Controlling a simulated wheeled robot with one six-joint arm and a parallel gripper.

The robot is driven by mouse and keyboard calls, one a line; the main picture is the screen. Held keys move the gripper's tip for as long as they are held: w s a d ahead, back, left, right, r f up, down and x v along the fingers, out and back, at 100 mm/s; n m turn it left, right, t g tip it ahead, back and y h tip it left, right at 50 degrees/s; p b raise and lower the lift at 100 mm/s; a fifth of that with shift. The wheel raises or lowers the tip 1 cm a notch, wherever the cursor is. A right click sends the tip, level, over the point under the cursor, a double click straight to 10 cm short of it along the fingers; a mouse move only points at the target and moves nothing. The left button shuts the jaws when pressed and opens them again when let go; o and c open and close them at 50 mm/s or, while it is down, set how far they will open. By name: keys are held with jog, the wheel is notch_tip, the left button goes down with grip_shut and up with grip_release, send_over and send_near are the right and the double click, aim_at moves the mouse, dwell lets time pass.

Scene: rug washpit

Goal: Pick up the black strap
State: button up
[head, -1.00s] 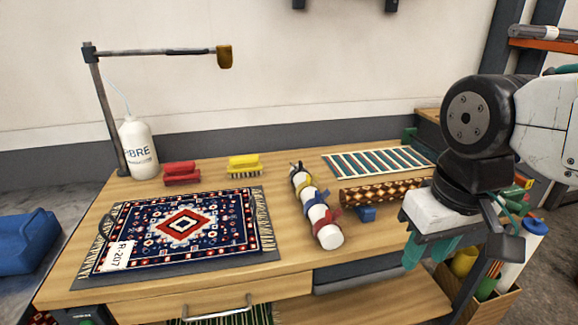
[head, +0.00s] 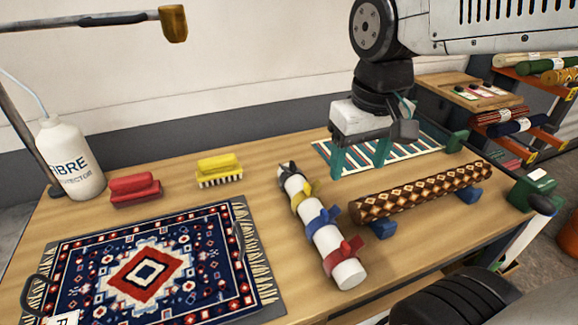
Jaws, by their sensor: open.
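The black strap (head: 287,171) is at the far end of a white roll (head: 324,238) that lies on the wooden table. Yellow (head: 309,190), blue (head: 321,219) and red (head: 343,250) straps are around the same roll, nearer to me.
A patterned brown roll (head: 425,190) rests on blue blocks right of the white roll. A striped mat (head: 320,152) lies behind. Red (head: 135,189) and yellow (head: 220,171) brushes, a white bottle (head: 70,160) and a navy rug (head: 210,276) are on the left. A lamp arm (head: 100,18) overhangs there.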

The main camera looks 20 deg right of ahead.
jog(key=w+f, duration=0.2)
jog(key=w, duration=1)
jog(key=g, duration=0.1)
send_over(292, 163)
notch_tip(292, 163, down, 8)
jog(key=shift+a+r, duration=0.15)
jog(key=shift+r, duration=0.05)
jog(key=f, duration=0.6)
jog(key=shift+d+f, duration=0.2)
jog(key=shift+d, duration=0.05)
jog(key=shift+w+f, duration=0.1)
jog(key=shift+f, duration=0.5)
jog(key=c, duration=1.1)
jog(key=shift+o, duration=0.2)
